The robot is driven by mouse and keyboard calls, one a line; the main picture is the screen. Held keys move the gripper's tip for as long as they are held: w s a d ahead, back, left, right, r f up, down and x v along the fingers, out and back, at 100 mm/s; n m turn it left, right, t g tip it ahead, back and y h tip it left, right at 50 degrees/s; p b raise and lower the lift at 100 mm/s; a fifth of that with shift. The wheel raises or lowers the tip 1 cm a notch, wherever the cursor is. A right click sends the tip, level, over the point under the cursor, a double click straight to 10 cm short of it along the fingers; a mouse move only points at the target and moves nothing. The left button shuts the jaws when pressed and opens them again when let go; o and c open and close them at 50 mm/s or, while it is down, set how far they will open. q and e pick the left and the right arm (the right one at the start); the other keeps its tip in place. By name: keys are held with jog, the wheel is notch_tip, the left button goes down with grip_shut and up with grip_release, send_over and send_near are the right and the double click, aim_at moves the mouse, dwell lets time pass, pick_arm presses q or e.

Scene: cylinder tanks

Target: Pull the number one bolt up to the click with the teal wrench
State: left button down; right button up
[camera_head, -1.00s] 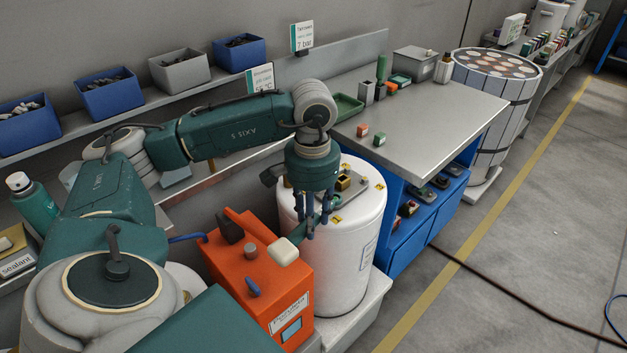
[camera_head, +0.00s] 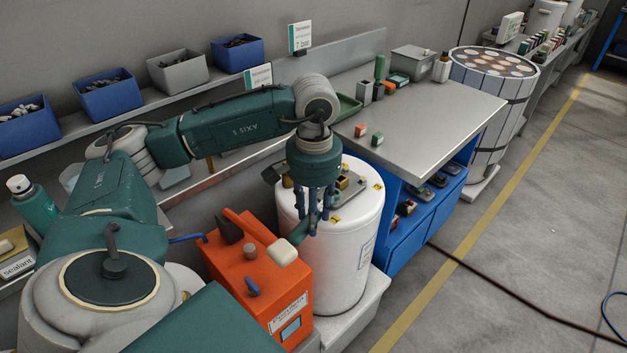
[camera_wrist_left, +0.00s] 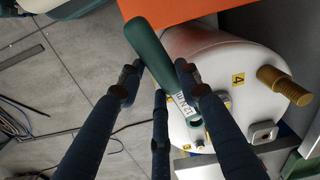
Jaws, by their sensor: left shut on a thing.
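The white cylinder tank (camera_head: 345,265) stands upright, with small yellow number labels around its top. My left gripper (camera_head: 315,228) points down over the tank's near left edge. A yellow label 4 (camera_wrist_left: 238,80) and a thick brass post (camera_wrist_left: 285,86) show there. The number one bolt cannot be made out; whether the wrench sits on a bolt is hidden.
An orange unit (camera_head: 265,275) stands close to the tank's left. A grey-topped bench (camera_head: 430,110) with small blocks and boxes is behind right. Blue and grey bins (camera_head: 178,70) line the back shelf. The floor at right is open apart from a dark cable.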

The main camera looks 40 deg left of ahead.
pick_arm(q)
jog(key=shift+r, duration=0.4)
jog(key=shift+r+p, duration=1.25)
jog(key=shift+r, duration=0.65)
